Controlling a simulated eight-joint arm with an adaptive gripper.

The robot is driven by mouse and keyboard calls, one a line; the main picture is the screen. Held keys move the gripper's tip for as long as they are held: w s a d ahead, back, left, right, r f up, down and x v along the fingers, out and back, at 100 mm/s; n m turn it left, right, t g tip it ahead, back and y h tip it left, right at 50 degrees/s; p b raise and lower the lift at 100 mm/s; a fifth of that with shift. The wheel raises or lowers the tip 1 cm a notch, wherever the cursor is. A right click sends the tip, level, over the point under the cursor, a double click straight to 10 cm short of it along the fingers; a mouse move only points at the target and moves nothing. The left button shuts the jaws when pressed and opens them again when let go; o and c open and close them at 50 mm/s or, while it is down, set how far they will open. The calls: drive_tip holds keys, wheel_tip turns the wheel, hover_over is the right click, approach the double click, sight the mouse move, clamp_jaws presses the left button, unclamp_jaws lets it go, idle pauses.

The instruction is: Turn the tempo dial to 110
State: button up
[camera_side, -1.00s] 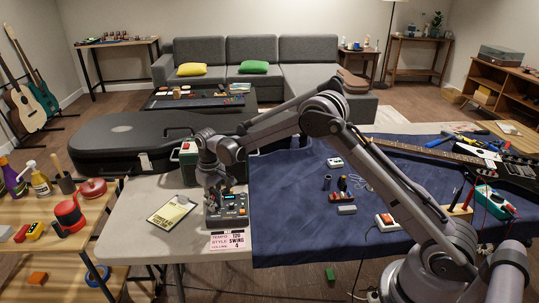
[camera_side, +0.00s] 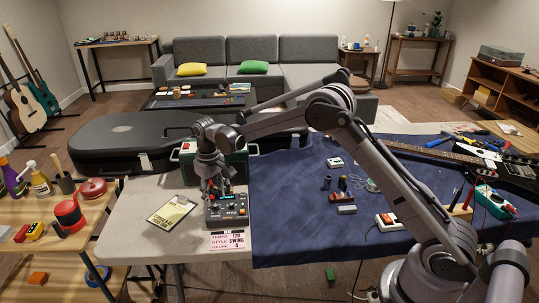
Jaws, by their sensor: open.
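A dark grey box with dials and a small lit display (camera_side: 229,208) sits near the front edge of the white table, beside the blue cloth. Its tempo dial is too small to pick out, and my gripper hides part of the box's upper left. My gripper (camera_side: 214,190) points down just above the back left of the box. It is open, and I cannot tell whether its fingers touch a dial. A pink and white card (camera_side: 228,241) hangs at the table edge below the box, with lines for tempo, style and volume. Its tempo number is hard to read.
A clipboard with a yellowish sheet (camera_side: 172,213) lies left of the box. A green case (camera_side: 236,170) stands close behind my gripper. A black guitar case (camera_side: 120,140) lies farther back. The blue cloth (camera_side: 285,225) right of the box is mostly clear at the front.

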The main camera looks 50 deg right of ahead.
sight(216, 205)
wheel_tip(216, 205, up, 9)
idle(0.3)
drive_tip(key=shift+f, duration=0.1)
drive_tip(key=s+d+r+t, duration=0.1)
drive_tip(key=s+r+t, duration=0.3)
drive_tip(key=s+r, duration=0.85)
drive_tip(key=s+f+t, duration=0.1)
drive_tip(key=s+f, duration=0.1)
drive_tip(key=s, duration=0.6)
drive_tip(key=s+f+t, duration=0.2)
drive_tip(key=s+f, duration=0.1)
drive_tip(key=s, duration=0.6)
drive_tip(key=shift+s+d+f, duration=0.15)
drive_tip(key=shift+d, duration=0.2)
